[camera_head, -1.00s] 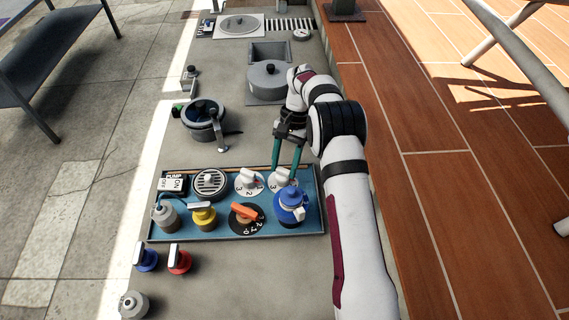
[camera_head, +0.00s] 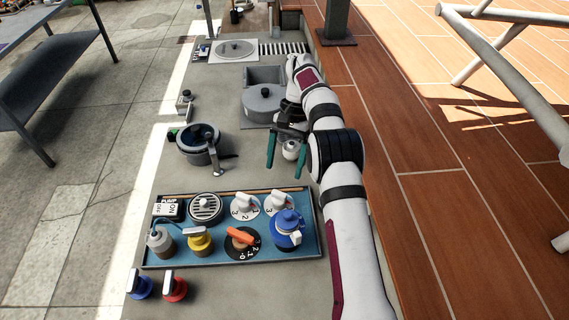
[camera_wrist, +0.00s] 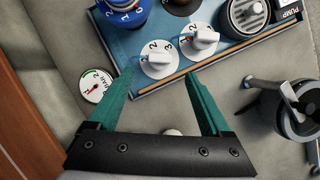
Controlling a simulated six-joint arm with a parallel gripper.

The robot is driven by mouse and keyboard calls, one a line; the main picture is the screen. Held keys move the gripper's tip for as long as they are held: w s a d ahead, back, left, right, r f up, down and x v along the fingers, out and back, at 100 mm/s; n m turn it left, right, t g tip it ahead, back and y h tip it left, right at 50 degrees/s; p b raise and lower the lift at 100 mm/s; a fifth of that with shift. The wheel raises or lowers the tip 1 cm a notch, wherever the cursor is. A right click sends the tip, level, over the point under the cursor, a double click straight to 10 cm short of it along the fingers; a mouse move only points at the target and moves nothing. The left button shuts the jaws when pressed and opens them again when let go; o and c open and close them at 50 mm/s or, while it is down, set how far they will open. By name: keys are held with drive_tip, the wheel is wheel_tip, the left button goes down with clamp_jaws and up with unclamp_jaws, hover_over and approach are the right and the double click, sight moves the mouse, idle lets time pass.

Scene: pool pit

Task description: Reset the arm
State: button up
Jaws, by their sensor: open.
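My gripper (camera_head: 287,160) is open and empty, with its teal fingers spread apart. It hangs over the bare counter behind the blue panel tray (camera_head: 160,256), apart from the dials. In the wrist view my gripper (camera_wrist: 158,105) points toward two white numbered dials, the left dial (camera_wrist: 160,62) and the right dial (camera_wrist: 203,38). In the head view these dials (camera_head: 246,206) sit at the back of the tray. A small whitish round item (camera_head: 291,150) shows just beside the fingers.
A grey pot (camera_head: 205,150) with a handle stands left of my gripper. A lidded grey basin (camera_head: 263,103) lies behind it. The tray holds a blue valve (camera_head: 287,228), a yellow valve (camera_head: 200,240) and an orange-handled dial (camera_head: 241,238). A gauge (camera_wrist: 96,86) lies beside the tray.

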idle(0.3)
drive_tip(key=s+d+r+t, duration=0.2)
drive_tip(key=s+r, duration=1.3)
drive_tip(key=s, duration=0.2)
drive_tip(key=s+f, duration=0.2)
drive_tip(key=s, duration=0.7)
drive_tip(key=s+f+t, duration=0.1)
drive_tip(key=s+f, duration=0.2)
drive_tip(key=s, duration=0.7)
drive_tip(key=shift+t, duration=0.3)
drive_tip(key=shift+f, duration=0.1)
